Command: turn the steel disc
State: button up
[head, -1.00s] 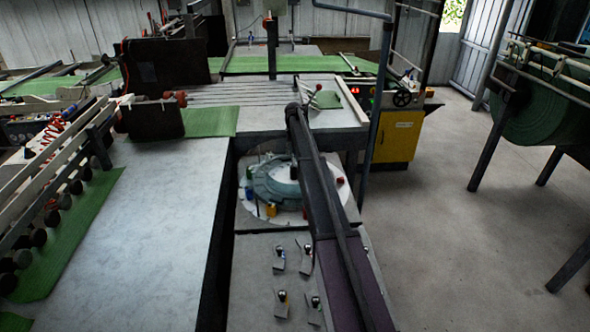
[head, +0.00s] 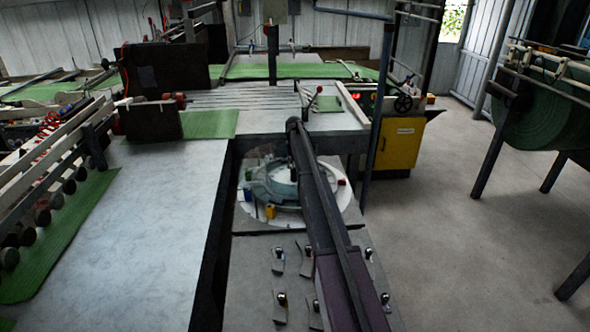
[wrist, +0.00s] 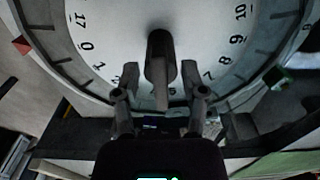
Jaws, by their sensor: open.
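The round steel disc lies flat inside a grey-teal ring with dark tick marks. In the wrist view the pale disc (wrist: 112,38) carries numbers round its edge and a dark upright handle (wrist: 160,58) in its middle. In the head view the ring (head: 258,187) shows, and my arm hides part of the disc. My gripper (wrist: 160,82) is open, its two fingers spread left and right of the handle's near end. Whether either finger touches it I cannot tell.
Coloured blocks stand around the ring, among them a yellow one (head: 270,211). Several small metal pieces (head: 279,261) lie on the plate in front. A long grey table (head: 165,220) is at the left, a yellow cabinet (head: 398,146) at the back right.

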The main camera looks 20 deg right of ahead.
jog(key=shift+f, duration=0.15)
grip_shut()
jog(key=shift+d, duration=0.1)
jog(key=shift+d, duration=0.15)
